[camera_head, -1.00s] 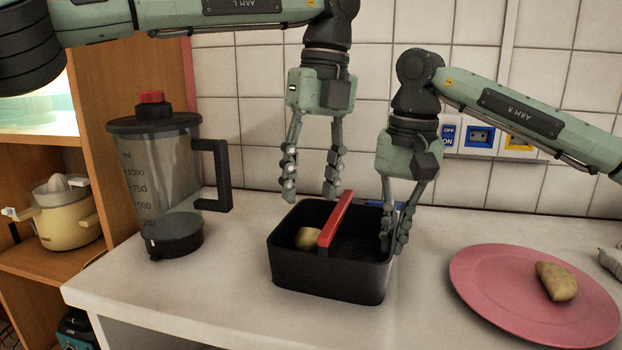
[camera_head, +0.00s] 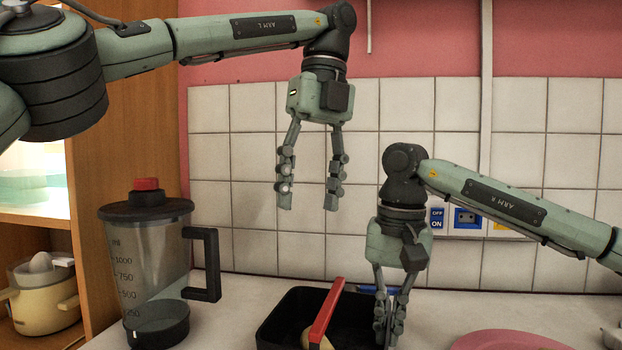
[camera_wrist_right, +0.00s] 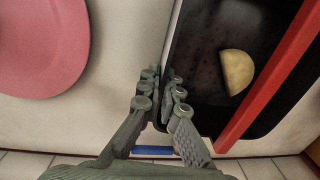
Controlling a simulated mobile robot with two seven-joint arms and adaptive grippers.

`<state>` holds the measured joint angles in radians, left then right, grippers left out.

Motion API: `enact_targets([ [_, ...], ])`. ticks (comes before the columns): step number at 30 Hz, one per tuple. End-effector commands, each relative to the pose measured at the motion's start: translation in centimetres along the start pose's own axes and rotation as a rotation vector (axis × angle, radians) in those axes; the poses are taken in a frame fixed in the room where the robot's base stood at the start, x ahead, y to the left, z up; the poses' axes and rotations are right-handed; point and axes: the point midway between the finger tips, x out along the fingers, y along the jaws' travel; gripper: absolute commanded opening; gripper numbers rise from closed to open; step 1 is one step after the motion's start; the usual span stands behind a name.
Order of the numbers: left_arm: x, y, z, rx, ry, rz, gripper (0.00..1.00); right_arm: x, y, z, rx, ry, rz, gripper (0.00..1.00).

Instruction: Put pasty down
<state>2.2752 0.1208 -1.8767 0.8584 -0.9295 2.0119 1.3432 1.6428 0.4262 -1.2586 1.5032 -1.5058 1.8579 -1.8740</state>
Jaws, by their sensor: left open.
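A pale half-moon pasty (camera_wrist_right: 238,70) lies inside the black box (camera_wrist_right: 204,100), beside its red handle (camera_wrist_right: 278,70). In the head view only part of the pasty (camera_head: 316,340) shows behind the handle, and the box (camera_head: 283,317) is cut by the bottom edge. My left gripper (camera_head: 308,200) is open and empty, pointing down well above the box. My right gripper (camera_head: 389,335) has its fingers close together at the box's right side; in the wrist view the fingers (camera_wrist_right: 160,78) straddle the box wall and look closed on it.
A blender jug (camera_head: 148,265) with a black handle stands left of the box. A pink plate (camera_head: 510,341) lies to the right, mostly out of view. A tiled wall (camera_head: 290,245) with sockets (camera_head: 467,218) is behind. A cream juicer (camera_head: 42,295) sits on the left shelf.

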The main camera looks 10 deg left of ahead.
Motion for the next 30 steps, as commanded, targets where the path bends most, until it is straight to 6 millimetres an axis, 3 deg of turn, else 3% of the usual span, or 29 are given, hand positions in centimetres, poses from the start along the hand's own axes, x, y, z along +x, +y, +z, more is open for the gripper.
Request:
enact_targets([
  [6, -1.6, 0.0, 0.0, -0.002, -0.005, -0.007, 0.53, 0.0, 0.0, 0.0, 0.000, 0.001, 0.000, 0.00],
  [15, -1.8, 0.1, 0.0, -0.001, -0.004, -0.009, 0.53, -0.1, 0.0, 0.0, 0.000, 0.001, 0.000, 0.00],
  [22, -1.8, 0.1, 0.0, -0.001, -0.004, -0.008, 0.53, 0.0, 0.0, 0.0, 0.000, 0.001, 0.000, 0.29],
  [30, -1.7, 0.1, 0.0, -0.001, -0.004, -0.008, 0.53, -0.1, 0.0, 0.0, 0.000, 0.000, 0.000, 0.29],
])
